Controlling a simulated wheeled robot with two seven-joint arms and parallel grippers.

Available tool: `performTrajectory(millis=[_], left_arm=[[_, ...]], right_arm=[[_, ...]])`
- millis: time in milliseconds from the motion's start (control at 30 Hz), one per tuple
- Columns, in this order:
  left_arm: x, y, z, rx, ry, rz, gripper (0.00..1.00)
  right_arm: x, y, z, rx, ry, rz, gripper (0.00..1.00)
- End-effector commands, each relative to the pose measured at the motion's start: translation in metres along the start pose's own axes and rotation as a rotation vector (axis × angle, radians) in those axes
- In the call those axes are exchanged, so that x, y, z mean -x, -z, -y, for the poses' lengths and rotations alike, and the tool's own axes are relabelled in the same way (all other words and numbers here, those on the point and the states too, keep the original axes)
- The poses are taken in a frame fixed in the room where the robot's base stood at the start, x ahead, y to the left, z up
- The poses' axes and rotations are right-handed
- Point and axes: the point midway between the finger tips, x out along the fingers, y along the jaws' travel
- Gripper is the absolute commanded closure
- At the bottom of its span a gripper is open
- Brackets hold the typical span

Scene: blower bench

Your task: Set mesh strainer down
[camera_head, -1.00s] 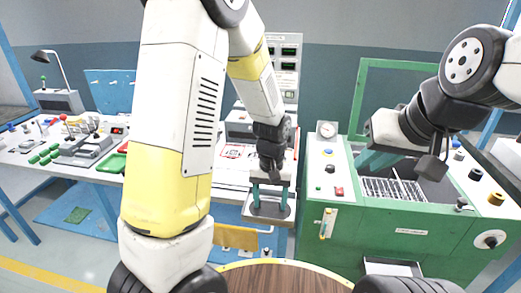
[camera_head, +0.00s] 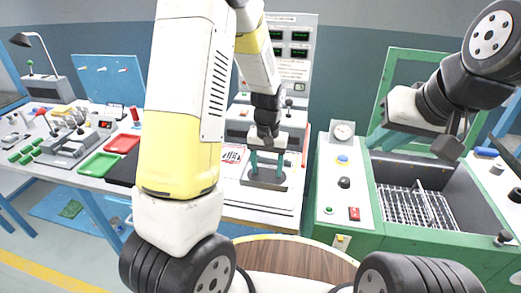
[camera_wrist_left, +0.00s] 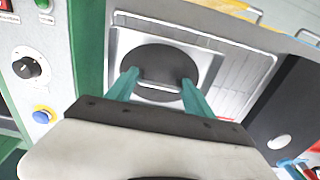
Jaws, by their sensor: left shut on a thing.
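My left gripper (camera_head: 266,160) points down over the white bench at the middle.
The green unit (camera_head: 345,215) has a gauge (camera_head: 342,131), buttons and a sink with a wire rack (camera_head: 415,207). Green and red trays (camera_head: 98,165) lie left on the bench. A round wooden table top (camera_head: 295,262) is in front. A panel with displays (camera_head: 292,50) stands behind.

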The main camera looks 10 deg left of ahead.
Motion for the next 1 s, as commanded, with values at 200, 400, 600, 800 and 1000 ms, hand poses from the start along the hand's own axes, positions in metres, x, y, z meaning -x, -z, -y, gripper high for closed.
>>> performTrajectory(millis=[200, 400, 600, 800, 1000], left_arm=[[-0.006, 0.04, 0.04, 0.005, -0.001, 0.0, 0.83], [-0.008, 0.057, 0.056, 0.0, -0.001, 0.0, 0.83], [-0.009, 0.068, 0.068, 0.002, 0.0, -0.001, 0.83], [-0.041, 0.067, 0.066, 0.0, -0.001, 0.003, 0.83], [-0.044, 0.067, 0.066, 0.0, -0.001, -0.001, 0.83]], right_arm=[[0.0, 0.0, 0.0, 0.0, 0.0, 0.0, 0.8], [0.0, 0.0, 0.0, 0.0, 0.0, 0.0, 0.8], [0.0, 0.0, 0.0, 0.0, 0.0, 0.0, 0.8], [0.0, 0.0, 0.0, 0.0, 0.0, 0.0, 0.8], [0.0, 0.0, 0.0, 0.0, 0.0, 0.0, 0.8]])
